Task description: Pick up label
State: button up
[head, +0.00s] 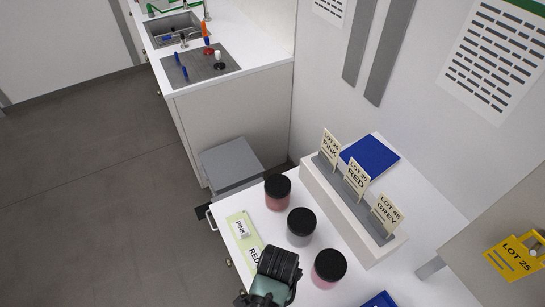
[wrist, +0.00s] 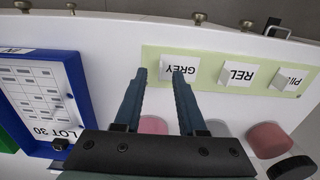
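A pale green strip (wrist: 210,62) bears three white labels: GREY (wrist: 180,69), RED (wrist: 236,74) and PINK (wrist: 287,80), upside down in the wrist view. In the head view the strip (head: 236,219) lies along the table's left edge, with PINK (head: 240,230) and RED (head: 254,255) showing; GREY is hidden behind my arm. My gripper (wrist: 160,76) is open, its fingertips on either side of the GREY label's left part in the picture. Nothing is visibly held. I cannot tell whether the fingertips touch the label.
Three black-lidded jars (head: 278,191) (head: 301,227) (head: 328,268) stand right of the strip. Behind them a stepped rack (head: 345,212) holds LOT cards. A blue-framed LOT 30 sheet (wrist: 72,68) lies left in the wrist view. A counter with a sink (head: 177,29) is farther away.

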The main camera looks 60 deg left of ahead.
jog(key=shift+f, duration=0.75)
grip_shut()
jog(key=shift+r, duration=0.1)
